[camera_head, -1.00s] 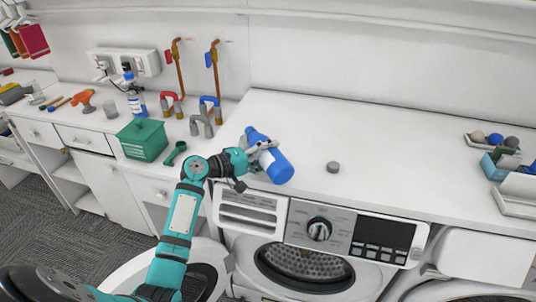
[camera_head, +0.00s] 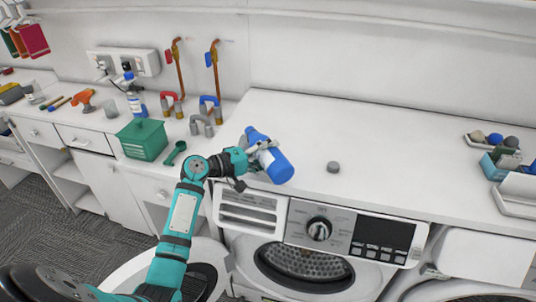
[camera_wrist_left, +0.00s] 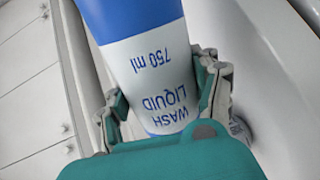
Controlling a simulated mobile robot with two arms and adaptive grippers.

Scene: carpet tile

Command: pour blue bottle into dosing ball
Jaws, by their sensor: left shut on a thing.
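The blue bottle (camera_head: 280,168) is in my left gripper (camera_head: 262,149), over the front of the counter above the washing machine. It is tilted, its wide blue part down to the right. In the left wrist view the fingers (camera_wrist_left: 165,105) are closed on both sides of the bottle's white label (camera_wrist_left: 155,75), which reads wash liquid 750 ml. A small round grey piece (camera_head: 333,167) stands on the counter to the right of the bottle, apart from it; I cannot tell whether it is the dosing ball. My right gripper is not in view.
A green box (camera_head: 143,139), a green scoop (camera_head: 176,153) and pipe pieces (camera_head: 201,122) lie to the left. Trays with blue and grey balls (camera_head: 495,138) are at the far right. The counter (camera_head: 400,135) between is mostly clear. The washing machine (camera_head: 315,235) is below.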

